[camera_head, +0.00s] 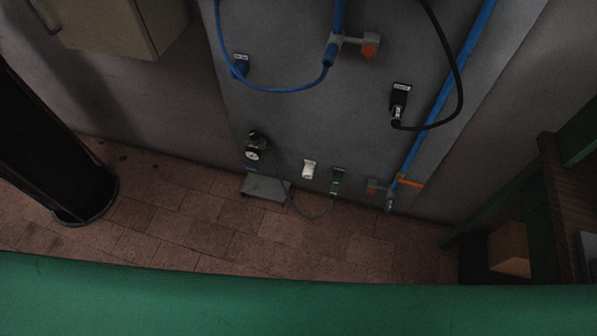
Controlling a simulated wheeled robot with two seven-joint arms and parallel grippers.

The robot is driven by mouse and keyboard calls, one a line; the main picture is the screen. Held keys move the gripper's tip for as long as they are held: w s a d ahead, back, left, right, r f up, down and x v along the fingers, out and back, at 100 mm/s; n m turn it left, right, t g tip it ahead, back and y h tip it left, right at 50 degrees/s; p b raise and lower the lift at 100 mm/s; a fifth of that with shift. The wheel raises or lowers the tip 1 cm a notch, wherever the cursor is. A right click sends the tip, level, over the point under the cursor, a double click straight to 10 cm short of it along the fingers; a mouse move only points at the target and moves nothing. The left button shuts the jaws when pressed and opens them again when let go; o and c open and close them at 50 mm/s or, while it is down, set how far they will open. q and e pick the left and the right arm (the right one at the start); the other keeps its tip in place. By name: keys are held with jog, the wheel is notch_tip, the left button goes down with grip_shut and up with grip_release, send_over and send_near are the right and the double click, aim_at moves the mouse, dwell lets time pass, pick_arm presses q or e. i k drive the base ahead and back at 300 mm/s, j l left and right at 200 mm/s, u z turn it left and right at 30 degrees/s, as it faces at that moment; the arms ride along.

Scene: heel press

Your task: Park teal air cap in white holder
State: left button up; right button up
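A small teal-green piece (389,205), which looks like the air cap, sits at the lower end of the blue pipe, low on the grey wall panel. It is small and dark, so how it is fixed there is hard to tell. The white holder (308,169) is mounted low on the same panel, to the left of the cap. No cap shows in it, but its opening is too small to see clearly. Neither of my grippers is in view.
A green connector (337,181) with a dark hose to a gauge (252,154) is between holder and pipe. A black post (60,160) stands left, shelving (570,190) right. Floor by the panel is mostly clear.

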aim_at(390, 200)
jog(key=z, duration=0.95)
